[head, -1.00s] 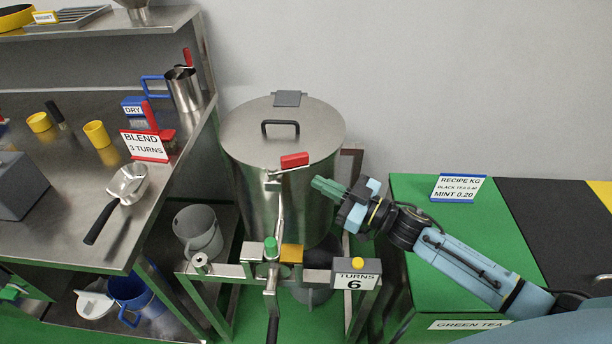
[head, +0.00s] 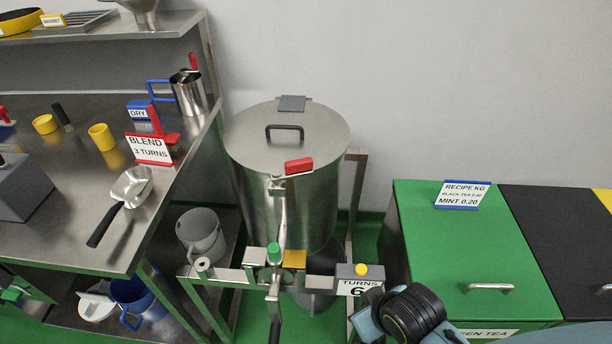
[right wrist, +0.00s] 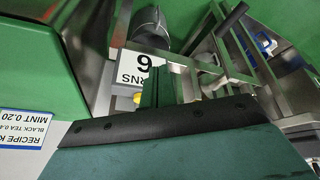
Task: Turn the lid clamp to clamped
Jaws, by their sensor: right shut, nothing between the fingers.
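The lid clamp (head: 298,167) is a red-handled lever on a metal bracket at the front rim of the steel drum (head: 262,200). Its red grip lies along the rim, pointing right. The drum's lid (head: 315,117) sits flat on top, with a dark handle. My right gripper shows its green fingers in the right wrist view (right wrist: 158,85), shut and empty, near the turns counter. In the head view my right wrist is low at the right, apart from the clamp, and its fingertips cannot be made out. My left gripper is not in view.
The turns counter (head: 358,286) reads 6 on the drum's stand (head: 225,275). A green bin (head: 450,245) stands at right with a recipe card (head: 462,195). A steel bench (head: 85,215) with a scoop (head: 128,195) is at left.

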